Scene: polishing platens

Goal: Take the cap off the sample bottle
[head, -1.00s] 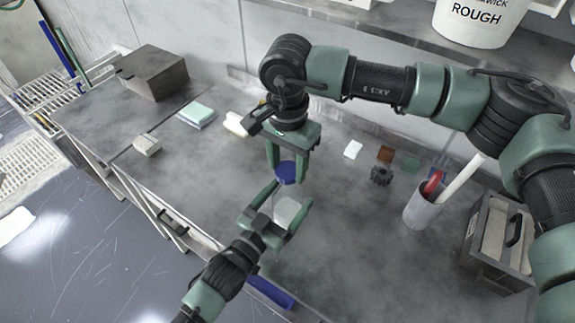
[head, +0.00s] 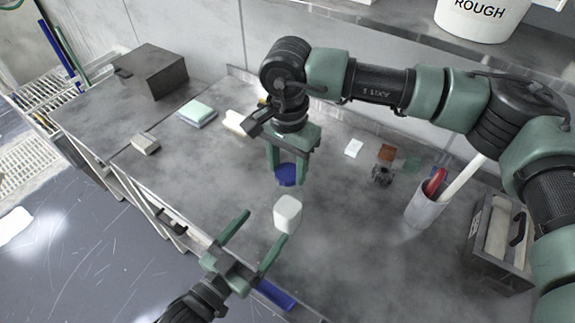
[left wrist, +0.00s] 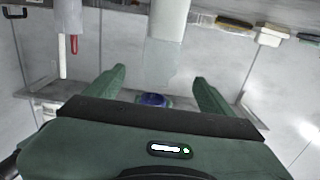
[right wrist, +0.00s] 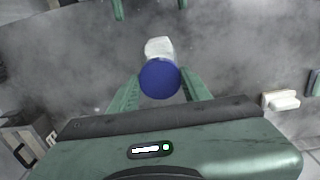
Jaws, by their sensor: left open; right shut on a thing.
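The blue cap (head: 288,174) is between the fingers of my right gripper (head: 287,180), which is shut on it. The cap also shows in the right wrist view (right wrist: 160,79) and small in the left wrist view (left wrist: 153,99). The white sample bottle (head: 288,214) appears upright and without its cap, below the right gripper, with a gap between them in the head view. The bottle shows partly behind the cap in the right wrist view (right wrist: 159,46). My left gripper (head: 264,226) is open and empty, in front of the bottle and apart from it.
A grey cup (head: 424,211) with a red and a white stick stands to the right, near a dark case (head: 497,245). A gear-like part (head: 382,175) and small squares lie behind.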

